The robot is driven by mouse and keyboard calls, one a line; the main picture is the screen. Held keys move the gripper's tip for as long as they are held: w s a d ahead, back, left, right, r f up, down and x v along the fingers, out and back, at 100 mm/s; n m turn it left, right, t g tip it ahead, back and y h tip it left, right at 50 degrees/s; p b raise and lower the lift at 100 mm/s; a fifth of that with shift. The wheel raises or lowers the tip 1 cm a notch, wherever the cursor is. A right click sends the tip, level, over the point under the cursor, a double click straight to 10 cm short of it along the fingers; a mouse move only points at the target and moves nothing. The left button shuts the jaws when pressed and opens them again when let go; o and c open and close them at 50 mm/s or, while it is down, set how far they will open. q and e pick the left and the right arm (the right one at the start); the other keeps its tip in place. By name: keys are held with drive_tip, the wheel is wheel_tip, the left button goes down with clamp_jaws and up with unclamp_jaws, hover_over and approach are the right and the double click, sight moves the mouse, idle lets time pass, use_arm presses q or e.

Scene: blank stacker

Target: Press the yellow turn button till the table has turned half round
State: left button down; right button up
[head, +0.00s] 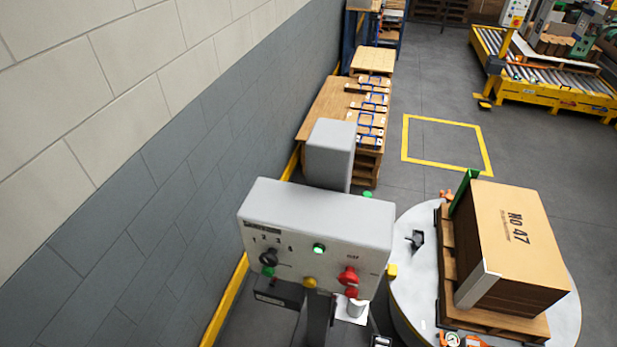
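A grey control box (315,215) stands on a post at the bottom centre. A round yellow button (310,283) shows at the lower edge of its front. Beside it are a lit green button (319,249), a red knob (348,277) and a black selector knob (268,257). A small yellow block (392,270) shows at the box's right side. The round pale turntable (410,285) lies to the right. It carries a pallet (446,262) with a cardboard box (512,235) marked "No 47". Neither of my grippers is in view.
A block wall (150,180) runs along the left. A wooden bench (323,105) with blue-edged items stands behind the control box. A yellow floor square (405,135) is empty. A roller conveyor (545,85) stands at the back right.

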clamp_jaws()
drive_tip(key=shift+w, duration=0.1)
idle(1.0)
